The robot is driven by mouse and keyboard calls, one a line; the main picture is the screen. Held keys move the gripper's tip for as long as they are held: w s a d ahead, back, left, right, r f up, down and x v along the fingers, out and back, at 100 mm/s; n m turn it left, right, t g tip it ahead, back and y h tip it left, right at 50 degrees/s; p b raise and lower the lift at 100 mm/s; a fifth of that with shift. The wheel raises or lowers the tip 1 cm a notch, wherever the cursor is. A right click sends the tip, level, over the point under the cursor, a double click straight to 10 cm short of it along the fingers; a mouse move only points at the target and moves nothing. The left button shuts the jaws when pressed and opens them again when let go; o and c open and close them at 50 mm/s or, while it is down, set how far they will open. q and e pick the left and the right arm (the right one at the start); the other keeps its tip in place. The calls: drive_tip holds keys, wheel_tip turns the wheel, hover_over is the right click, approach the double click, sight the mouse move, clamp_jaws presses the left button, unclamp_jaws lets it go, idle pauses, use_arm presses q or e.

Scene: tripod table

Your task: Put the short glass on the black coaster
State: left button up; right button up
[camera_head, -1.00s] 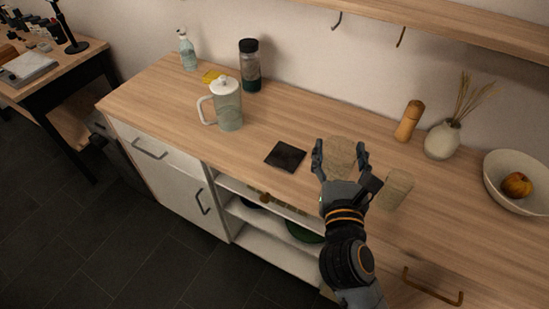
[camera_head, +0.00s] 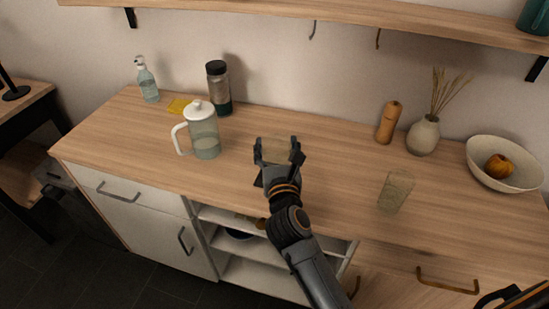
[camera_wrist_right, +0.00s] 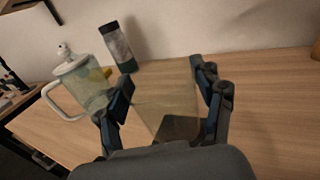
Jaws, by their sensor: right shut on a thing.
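The short glass (camera_head: 275,150) is clear and faintly tinted. My right gripper (camera_head: 277,157) is shut on it, one finger on each side, and it also shows between the fingers in the right wrist view (camera_wrist_right: 168,105). The black coaster (camera_head: 259,182) is mostly hidden behind my right gripper in the head view; only a dark edge shows. In the right wrist view a dark patch shows through the lower glass. The glass is over or close to the coaster, but I cannot tell whether they touch. My left gripper is not in view.
A lidded jug (camera_head: 204,135) stands left of the gripper, with a dark-capped bottle (camera_head: 218,90) behind it. Another glass (camera_head: 396,190) stands to the right. A pepper mill (camera_head: 388,123), vase (camera_head: 423,137) and bowl (camera_head: 503,174) stand farther right. The counter between the jug and that glass is otherwise clear.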

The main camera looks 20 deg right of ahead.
sight(275, 151)
drive_tip(key=shift+w+f, duration=0.6)
drive_tip(key=shift+f, duration=0.05)
drive_tip(key=f, duration=0.2)
drive_tip(key=f+b, duration=0.1)
drive_tip(key=shift+w+f, duration=0.15)
drive_tip(key=shift+w, duration=0.1)
drive_tip(key=shift+f, duration=0.2)
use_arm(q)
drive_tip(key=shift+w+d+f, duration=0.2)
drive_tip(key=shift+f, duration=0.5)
use_arm(e)
drive_tip(key=shift+d, duration=0.1)
drive_tip(key=shift+f, duration=0.15)
drive_tip(key=o, duration=1.3)
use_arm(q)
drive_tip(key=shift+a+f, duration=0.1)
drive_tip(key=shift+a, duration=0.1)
